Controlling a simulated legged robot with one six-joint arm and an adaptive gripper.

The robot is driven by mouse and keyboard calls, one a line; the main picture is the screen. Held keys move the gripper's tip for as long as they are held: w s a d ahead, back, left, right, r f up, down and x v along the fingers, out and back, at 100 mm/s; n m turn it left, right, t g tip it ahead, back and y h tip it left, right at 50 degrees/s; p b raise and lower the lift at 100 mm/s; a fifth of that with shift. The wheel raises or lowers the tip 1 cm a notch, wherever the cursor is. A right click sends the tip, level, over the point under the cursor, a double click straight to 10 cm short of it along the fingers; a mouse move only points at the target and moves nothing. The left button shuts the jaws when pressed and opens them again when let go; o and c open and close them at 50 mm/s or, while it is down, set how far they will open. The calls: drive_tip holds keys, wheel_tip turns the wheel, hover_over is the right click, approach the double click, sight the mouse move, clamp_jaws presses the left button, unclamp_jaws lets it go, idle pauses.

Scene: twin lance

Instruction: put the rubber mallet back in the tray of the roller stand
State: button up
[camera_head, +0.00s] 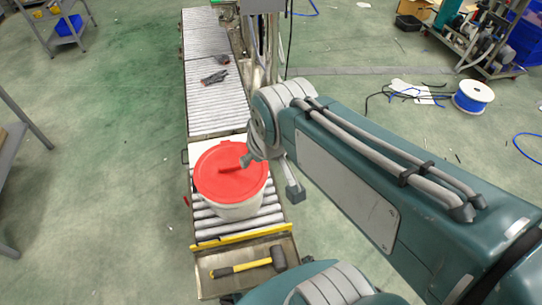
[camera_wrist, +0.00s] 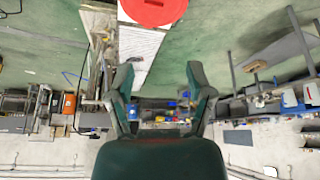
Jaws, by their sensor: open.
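The rubber mallet (camera_head: 243,267), with a yellow and black handle and a dark head, lies in the metal tray (camera_head: 212,289) at the near end of the roller stand (camera_head: 200,222). Its head is at the right side of the tray and its handle points left. My gripper (camera_head: 270,174) is above the right side of the stand, beside the red-lidded bucket and apart from the mallet. In the wrist view my gripper (camera_wrist: 160,88) has its two fingers spread with nothing between them. The mallet is not seen in the wrist view.
A white bucket with a red lid (camera_head: 222,172) stands on the rollers just behind the tray; the lid also shows in the wrist view (camera_wrist: 150,10). Dark small items (camera_head: 214,76) lie farther up the conveyor. A cable spool (camera_head: 473,95) is on the floor at right.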

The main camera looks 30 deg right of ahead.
drive_tip(key=shift+m, duration=0.7)
drive_tip(key=s, duration=0.1)
drive_tip(key=s+r, duration=0.1)
drive_tip(key=s, duration=0.1)
drive_tip(key=s+d, duration=0.1)
drive_tip(key=shift+s+r, duration=0.25)
drive_tip(key=shift+r, duration=0.05)
drive_tip(key=shift+c, duration=0.8)
